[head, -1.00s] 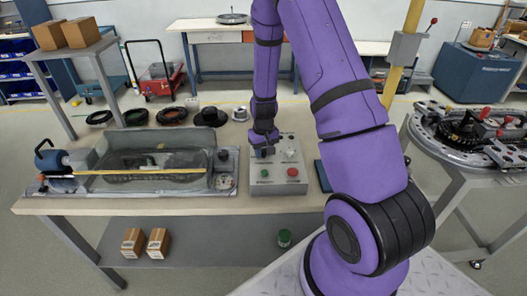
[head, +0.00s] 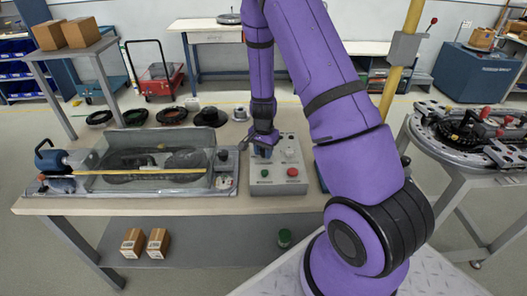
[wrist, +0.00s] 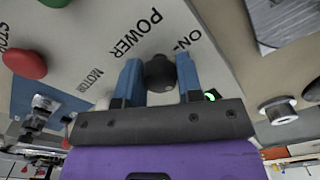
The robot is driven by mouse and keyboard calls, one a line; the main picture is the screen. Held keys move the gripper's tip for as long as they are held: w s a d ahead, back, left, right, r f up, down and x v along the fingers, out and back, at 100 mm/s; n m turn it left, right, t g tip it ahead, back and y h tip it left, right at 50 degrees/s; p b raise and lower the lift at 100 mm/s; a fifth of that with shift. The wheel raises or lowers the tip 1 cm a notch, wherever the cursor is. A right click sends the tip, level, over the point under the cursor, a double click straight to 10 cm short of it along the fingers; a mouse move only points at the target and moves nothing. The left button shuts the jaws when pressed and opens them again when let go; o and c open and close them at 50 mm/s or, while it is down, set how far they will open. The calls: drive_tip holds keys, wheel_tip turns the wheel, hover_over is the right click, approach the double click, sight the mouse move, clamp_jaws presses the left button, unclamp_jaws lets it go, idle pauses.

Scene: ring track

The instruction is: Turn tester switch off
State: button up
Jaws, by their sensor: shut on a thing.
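The grey control box (head: 280,181) sits on the workbench, right of the clear tank tester. In the wrist view its sloped panel (wrist: 95,45) shows the words POWER, ON, MOTOR and STOP. The black power knob (wrist: 159,72) stands between the two blue fingers of my gripper (wrist: 158,80), which is shut on it. A small green light (wrist: 212,95) glows beside the right finger. In the head view my gripper (head: 264,150) is at the box's rear left part, and it hides the knob there.
The box has a red button (head: 292,172) and a green button (head: 264,173) near its front. The tank (head: 160,165) stands close on the left. Several dark rings (head: 174,115) lie behind it. A round fixture table (head: 470,130) stands at the right.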

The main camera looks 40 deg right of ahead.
sight(263, 150)
drive_tip(key=shift+m, duration=1.3)
drive_tip(key=o, duration=0.9)
wheel_tip(263, 150, up, 11)
drive_tip(key=shift+f, duration=0.1)
